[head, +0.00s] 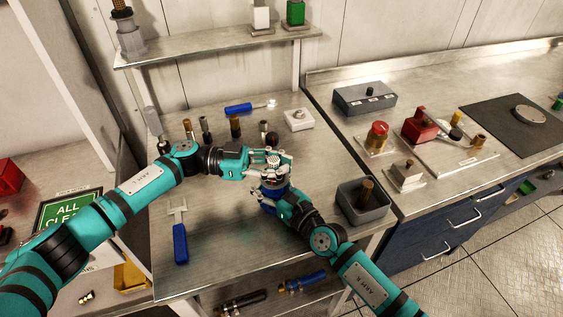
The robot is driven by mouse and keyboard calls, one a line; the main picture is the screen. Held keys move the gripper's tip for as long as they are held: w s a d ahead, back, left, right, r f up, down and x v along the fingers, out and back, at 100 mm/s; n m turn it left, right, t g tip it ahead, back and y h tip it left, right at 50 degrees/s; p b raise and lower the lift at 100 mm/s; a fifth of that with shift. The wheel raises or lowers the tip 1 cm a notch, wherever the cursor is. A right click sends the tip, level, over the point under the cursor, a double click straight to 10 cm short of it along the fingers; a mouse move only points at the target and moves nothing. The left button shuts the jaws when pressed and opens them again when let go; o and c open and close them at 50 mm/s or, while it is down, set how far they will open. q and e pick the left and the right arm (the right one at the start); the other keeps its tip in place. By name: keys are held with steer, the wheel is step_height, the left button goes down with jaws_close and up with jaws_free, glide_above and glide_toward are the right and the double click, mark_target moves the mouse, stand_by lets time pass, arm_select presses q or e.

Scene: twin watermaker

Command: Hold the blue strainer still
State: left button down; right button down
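The blue strainer (269,189) stands on the steel bench between my two grippers, with blue showing low down and a silvery top (273,160). Much of it is hidden by the grippers. My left gripper (274,166) comes from the left at the height of the top, its fingers spread to either side of it. I cannot tell whether they press on it. My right gripper (275,193) comes from the lower right, low at the blue body. Its fingers are mostly hidden behind its own wrist, so its grip does not show.
A grey bin (362,202) with a brass part stands close right of my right arm. A blue-handled scraper (180,238) lies at left. Several small fittings stand behind my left arm, near a blue-handled tool (246,107) and a white block (299,119). The front middle bench is clear.

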arm_select(q)
steer(key=shift+f, duration=0.15)
steer(key=shift+r, duration=1.6)
steer(key=shift+f, duration=1.55)
stand_by(0.6)
steer(key=c, duration=1.3)
jaws_free()
steer(key=shift+f, duration=0.2)
steer(key=shift+c, duration=0.2)
arm_select(e)
steer(key=shift+a, duration=0.1)
arm_select(q)
steer(key=w+a, duration=0.1)
steer(key=a, duration=1.1)
steer(key=shift+w+r, duration=0.2)
steer(key=shift+r, duration=0.1)
steer(key=shift+d, duration=0.1)
